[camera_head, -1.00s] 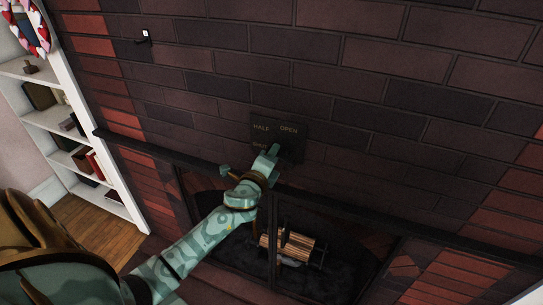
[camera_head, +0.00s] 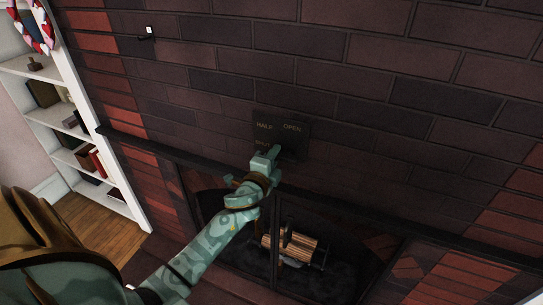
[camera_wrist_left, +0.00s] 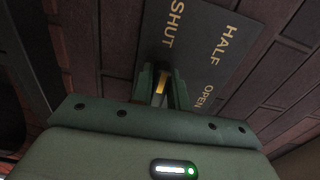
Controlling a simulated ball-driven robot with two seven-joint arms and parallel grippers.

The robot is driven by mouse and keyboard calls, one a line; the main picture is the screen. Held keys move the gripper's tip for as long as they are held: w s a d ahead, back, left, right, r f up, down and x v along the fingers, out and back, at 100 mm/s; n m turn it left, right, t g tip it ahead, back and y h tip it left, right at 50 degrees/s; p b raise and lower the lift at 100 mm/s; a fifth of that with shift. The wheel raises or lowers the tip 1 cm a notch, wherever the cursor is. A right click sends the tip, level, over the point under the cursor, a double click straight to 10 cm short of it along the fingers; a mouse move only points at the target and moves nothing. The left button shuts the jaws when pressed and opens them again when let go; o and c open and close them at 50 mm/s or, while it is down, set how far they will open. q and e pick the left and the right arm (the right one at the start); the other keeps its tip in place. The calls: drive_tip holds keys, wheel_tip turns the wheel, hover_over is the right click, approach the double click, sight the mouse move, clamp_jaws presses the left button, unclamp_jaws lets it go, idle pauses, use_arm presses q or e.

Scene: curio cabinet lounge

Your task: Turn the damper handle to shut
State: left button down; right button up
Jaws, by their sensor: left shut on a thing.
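A dark damper plate (camera_head: 295,141) is mounted on the brick wall above the fireplace opening. HALF and OPEN read along its top, and a partly hidden word sits lower left. The plate (camera_wrist_left: 222,30) also shows in the left wrist view, lettered SHUT, HALF and OPEN. My left gripper (camera_head: 268,153) is at the plate's lower left edge. In the wrist view its fingers (camera_wrist_left: 161,88) are shut on a small brass-coloured part of the damper handle (camera_wrist_left: 160,84), close to the SHUT lettering. The rest of the handle is hidden. My right gripper is out of view.
A dark mantel ledge (camera_head: 400,223) crosses below the plate. The firebox beneath holds logs (camera_head: 300,247) behind a dark frame. A white bookshelf (camera_head: 62,120) stands at the left, and a small hook (camera_head: 147,36) is on the wall.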

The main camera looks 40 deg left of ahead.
use_arm(q)
drive_tip(key=shift+w+d+r, duration=0.1)
drive_tip(key=shift+d+r, duration=0.05)
drive_tip(key=shift+r, duration=0.15)
drive_tip(key=c, duration=1.4)
unclamp_jaws()
drive_tip(key=shift+d, duration=0.15)
drive_tip(key=shift+o, duration=0.2)
drive_tip(key=shift+f, duration=0.1)
drive_tip(key=shift+s+f, duration=0.1)
drive_tip(key=shift+s, duration=0.2)
drive_tip(key=v, duration=1.6)
